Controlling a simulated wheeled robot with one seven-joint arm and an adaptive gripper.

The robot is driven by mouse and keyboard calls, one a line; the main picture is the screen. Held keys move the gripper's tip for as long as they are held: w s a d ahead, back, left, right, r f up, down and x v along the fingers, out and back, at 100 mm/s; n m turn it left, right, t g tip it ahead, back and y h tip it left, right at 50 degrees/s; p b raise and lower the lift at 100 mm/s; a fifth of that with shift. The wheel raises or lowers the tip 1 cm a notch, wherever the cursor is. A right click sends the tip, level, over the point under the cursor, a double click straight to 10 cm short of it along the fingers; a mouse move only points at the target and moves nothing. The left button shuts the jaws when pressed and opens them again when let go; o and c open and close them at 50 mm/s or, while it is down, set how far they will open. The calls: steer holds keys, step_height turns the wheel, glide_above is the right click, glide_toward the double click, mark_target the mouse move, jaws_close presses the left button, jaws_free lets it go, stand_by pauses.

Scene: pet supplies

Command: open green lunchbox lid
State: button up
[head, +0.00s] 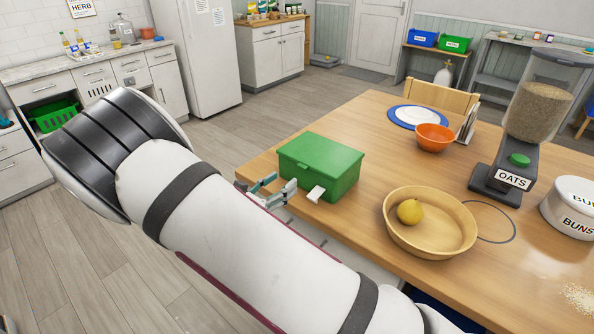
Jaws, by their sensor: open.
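The green lunchbox (320,167) sits on the wooden table near its left edge. Its lid is closed, and a white latch or tab (316,194) sticks out low on its front side. My gripper (264,184) is at the left front of the lunchbox, beside the table edge. Its fingers are apart and hold nothing. My white arm crosses the lower left and hides part of the gripper and table edge. I cannot tell if a finger touches the box.
A wooden bowl (450,245) with a yellow fruit (410,211) stands right of the lunchbox. Behind are an orange bowl (434,137), a blue-rimmed plate (398,121) and a chair (440,97). An oats dispenser (520,150) and a buns tin (570,210) stand at right.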

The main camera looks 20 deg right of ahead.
mark_target(301, 168)
steer(key=x, duration=0.7)
steer(key=shift+d+p, duration=0.15)
steer(key=shift+p, duration=0.15)
steer(key=shift+c, duration=0.3)
jaws_close()
